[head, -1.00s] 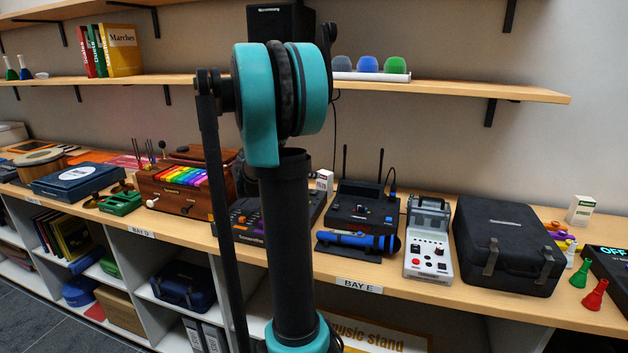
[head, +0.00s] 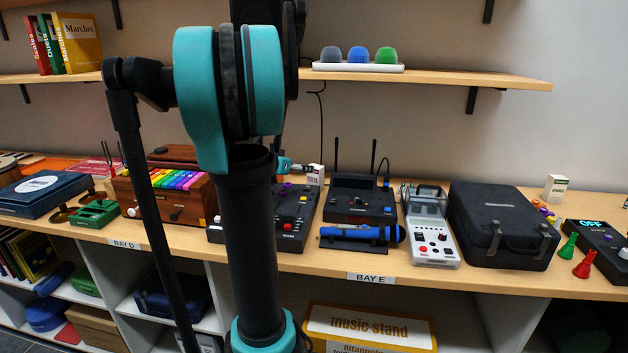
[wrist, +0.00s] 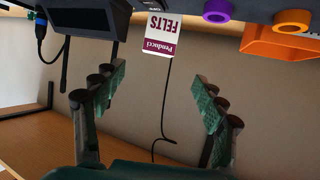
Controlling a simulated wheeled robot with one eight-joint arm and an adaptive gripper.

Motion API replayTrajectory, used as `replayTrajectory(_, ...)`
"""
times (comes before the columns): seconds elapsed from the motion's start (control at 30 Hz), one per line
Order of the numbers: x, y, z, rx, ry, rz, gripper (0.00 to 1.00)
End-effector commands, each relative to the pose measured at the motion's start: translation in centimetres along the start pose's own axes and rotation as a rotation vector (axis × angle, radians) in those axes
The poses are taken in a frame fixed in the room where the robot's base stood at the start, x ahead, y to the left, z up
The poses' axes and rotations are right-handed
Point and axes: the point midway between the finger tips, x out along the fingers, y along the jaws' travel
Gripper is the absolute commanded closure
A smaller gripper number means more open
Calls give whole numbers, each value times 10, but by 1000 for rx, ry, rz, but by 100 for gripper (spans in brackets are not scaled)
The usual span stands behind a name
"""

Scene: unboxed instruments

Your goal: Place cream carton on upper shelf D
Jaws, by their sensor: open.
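A small white-cream carton (head: 315,175) with a red band stands at the back of the bench, behind the mixer. In the wrist view this carton (wrist: 160,36), lettered "FELTS", appears upside down, beyond and between my fingertips. My gripper (wrist: 158,98) is open and empty, not touching it. In the head view my gripper (head: 298,168) shows only partly, just left of the carton, with my arm hiding the rest. Another pale carton (head: 556,187) with a green band stands at the far right. The upper shelf (head: 88,77) runs above the BAY D label (head: 125,244).
Books (head: 78,45) stand on the upper shelf at left; a tray of coloured domes (head: 358,67) is at right. A mixer (head: 290,215), a black receiver with antennas (head: 360,200) and a xylophone box (head: 170,188) crowd the bench around the carton.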

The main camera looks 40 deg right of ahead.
Motion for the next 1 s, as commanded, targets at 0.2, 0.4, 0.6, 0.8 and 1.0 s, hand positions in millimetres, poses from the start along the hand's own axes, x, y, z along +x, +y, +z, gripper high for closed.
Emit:
replayTrajectory(0.2,40,1,0,2,0,2,28)
replayTrajectory(0.4,60,0,0,0,0,1,28)
replayTrajectory(0.6,72,1,0,2,0,1,28)
replayTrajectory(0.8,101,4,-1,2,0,2,28)
replayTrajectory(1.0,115,3,-1,0,0,1,28)
